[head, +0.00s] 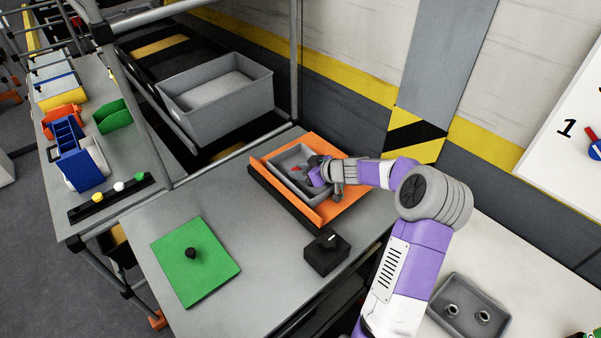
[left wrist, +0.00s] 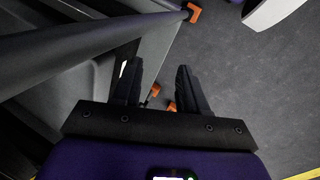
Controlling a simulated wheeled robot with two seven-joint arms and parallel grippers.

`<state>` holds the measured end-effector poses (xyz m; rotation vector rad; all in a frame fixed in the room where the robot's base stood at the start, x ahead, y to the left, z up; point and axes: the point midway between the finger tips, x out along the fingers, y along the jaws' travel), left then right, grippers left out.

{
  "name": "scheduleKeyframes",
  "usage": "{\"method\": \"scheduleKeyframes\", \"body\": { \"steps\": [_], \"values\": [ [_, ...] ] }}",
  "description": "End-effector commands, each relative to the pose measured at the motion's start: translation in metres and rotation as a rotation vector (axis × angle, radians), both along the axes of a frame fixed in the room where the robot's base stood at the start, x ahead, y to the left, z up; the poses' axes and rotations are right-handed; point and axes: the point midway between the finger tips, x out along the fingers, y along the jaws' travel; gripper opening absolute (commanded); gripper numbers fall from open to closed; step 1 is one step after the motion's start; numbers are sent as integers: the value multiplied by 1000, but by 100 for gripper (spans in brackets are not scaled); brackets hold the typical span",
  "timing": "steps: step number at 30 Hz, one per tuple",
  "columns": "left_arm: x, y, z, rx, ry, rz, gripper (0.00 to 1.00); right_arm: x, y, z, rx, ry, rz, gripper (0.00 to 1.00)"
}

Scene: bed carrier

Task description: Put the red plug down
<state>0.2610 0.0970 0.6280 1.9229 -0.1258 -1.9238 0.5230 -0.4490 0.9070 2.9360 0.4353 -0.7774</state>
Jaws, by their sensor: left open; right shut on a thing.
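The red plug (head: 297,169) shows as a small red spot at the fingertips of my right gripper (head: 318,174). My right gripper is shut on it, over a small grey tray (head: 283,162) in an orange holder (head: 267,183) on the grey table. The gripper hides most of the plug, and I cannot tell whether it touches the tray floor. My left gripper (left wrist: 155,85) is open and empty in the left wrist view, with the floor and a table frame beyond it. It is not in the head view.
A black box with a knob (head: 326,252) stands in front of the orange holder. A green plate with a black knob (head: 194,260) lies at the left. A grey bin (head: 217,97) sits behind the table, and another grey tray (head: 470,304) holds two metal parts at the right.

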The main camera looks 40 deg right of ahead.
Motion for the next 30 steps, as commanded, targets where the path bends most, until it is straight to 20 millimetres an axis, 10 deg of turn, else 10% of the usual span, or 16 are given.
{"method": "scheduleKeyframes", "body": {
  "steps": [12, 13, 18, 30],
  "values": [
    [0, 0, -6, 0, 0, 0, 43, 0, 0, -3, -1, -1, 1, 1],
    [0, 0, -6, 0, 0, 0, 43, 0, 0, -3, -2, -1, 1, 35],
    [0, 0, -5, 0, 0, 0, 43, 0, 0, -2, -2, -1, 1, 59],
    [0, 0, 2, 0, 0, 0, 43, 0, 0, 2, 0, 0, 0, 59]
  ]
}}
